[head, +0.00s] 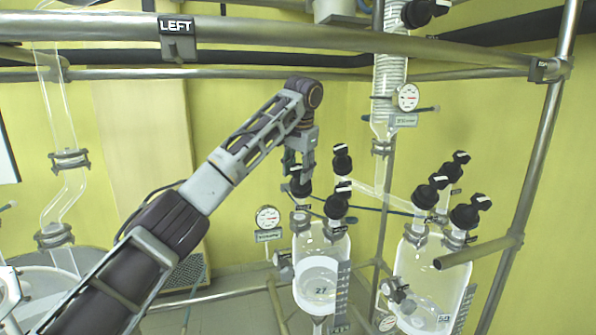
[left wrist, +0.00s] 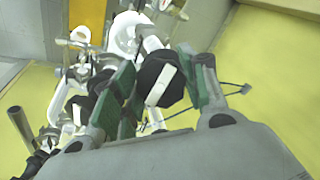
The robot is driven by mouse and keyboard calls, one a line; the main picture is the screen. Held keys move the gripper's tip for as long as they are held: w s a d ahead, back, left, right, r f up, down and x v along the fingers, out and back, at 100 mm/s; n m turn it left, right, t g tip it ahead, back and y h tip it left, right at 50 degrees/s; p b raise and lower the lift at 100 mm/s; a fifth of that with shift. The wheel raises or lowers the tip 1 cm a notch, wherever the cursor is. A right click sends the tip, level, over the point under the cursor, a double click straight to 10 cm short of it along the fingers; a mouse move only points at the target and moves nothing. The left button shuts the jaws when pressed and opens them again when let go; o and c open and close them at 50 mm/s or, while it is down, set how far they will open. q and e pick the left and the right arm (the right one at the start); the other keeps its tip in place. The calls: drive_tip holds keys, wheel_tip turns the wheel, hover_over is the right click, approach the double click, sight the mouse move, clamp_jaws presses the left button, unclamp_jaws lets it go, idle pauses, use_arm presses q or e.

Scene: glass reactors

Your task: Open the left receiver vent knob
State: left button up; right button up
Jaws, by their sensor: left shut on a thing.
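The left glass receiver (head: 303,243) hangs at the centre right of the head view, with several black knobs on its top ports. My left gripper (head: 299,172) reaches down from above onto the leftmost black knob (head: 300,188), the one at the vent position. In the left wrist view this knob (left wrist: 160,78) is black with a white bar and sits between the green finger pads of my left gripper (left wrist: 166,90). The gripper is shut on it. The pads hide part of the knob's sides. My right gripper is not in view.
Other black knobs (head: 337,206) stand close to the right of my gripper. A second glass receiver (head: 462,290) hangs further right. A pressure gauge (head: 267,217) is at the left, and a metal rail (head: 240,35) labelled LEFT crosses above.

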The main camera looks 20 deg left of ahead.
use_arm(q)
drive_tip(key=n+h, duration=0.1)
drive_tip(key=n, duration=0.3)
drive_tip(key=shift+n, duration=0.4)
drive_tip(key=n, duration=0.2)
drive_tip(key=n+h, duration=0.1)
drive_tip(key=n, duration=0.1)
drive_tip(key=shift+n+h, duration=0.3)
drive_tip(key=n, duration=0.3)
drive_tip(key=shift+d+t+h, duration=0.1)
drive_tip(key=shift+t+h, duration=0.3)
drive_tip(key=n+t+b, duration=0.1)
drive_tip(key=n, duration=0.3)
drive_tip(key=shift+h, duration=0.4)
drive_tip(key=n+b, duration=0.1)
drive_tip(key=n, duration=0.2)
drive_tip(key=shift+n+t, duration=0.4)
drive_tip(key=n+t, duration=0.1)
drive_tip(key=n, duration=0.2)
drive_tip(key=shift+r+n, duration=0.1)
drive_tip(key=shift+n, duration=0.2)
drive_tip(key=n, duration=0.3)
drive_tip(key=shift+n+t, duration=0.4)
drive_tip(key=shift+w+n+t+y+p, duration=0.1)
drive_tip(key=shift+n+t+y+p, duration=0.35)
drive_tip(key=shift+n, duration=1.25)
